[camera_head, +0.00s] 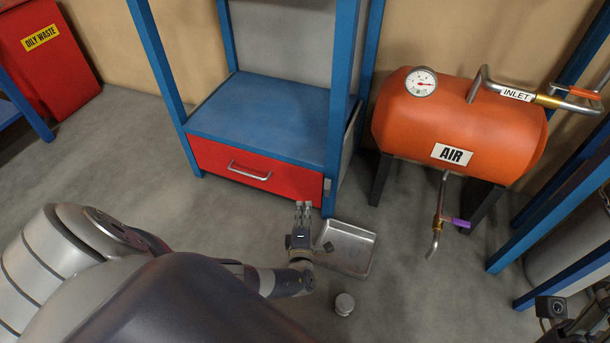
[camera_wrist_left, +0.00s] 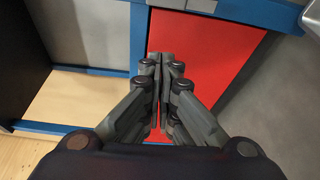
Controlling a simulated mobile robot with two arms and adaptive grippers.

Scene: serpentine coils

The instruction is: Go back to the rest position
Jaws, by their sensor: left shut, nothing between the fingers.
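My left gripper (camera_head: 303,207) is in front of the red drawer (camera_head: 258,170) under the blue shelf, beside the left end of a metal tray on the floor. Its two grey fingers are together with nothing between them. They also show closed in the left wrist view (camera_wrist_left: 161,62), in front of a red panel (camera_wrist_left: 205,55) with blue frame edges. My left arm reaches in from the lower left of the head view.
The shallow metal tray (camera_head: 346,249) lies close to my left gripper, with a small round metal can (camera_head: 344,304) below it. An orange air tank (camera_head: 455,125) on dark legs stands right, with a purple-handled valve (camera_head: 455,222) beneath. Floor is open left of the gripper.

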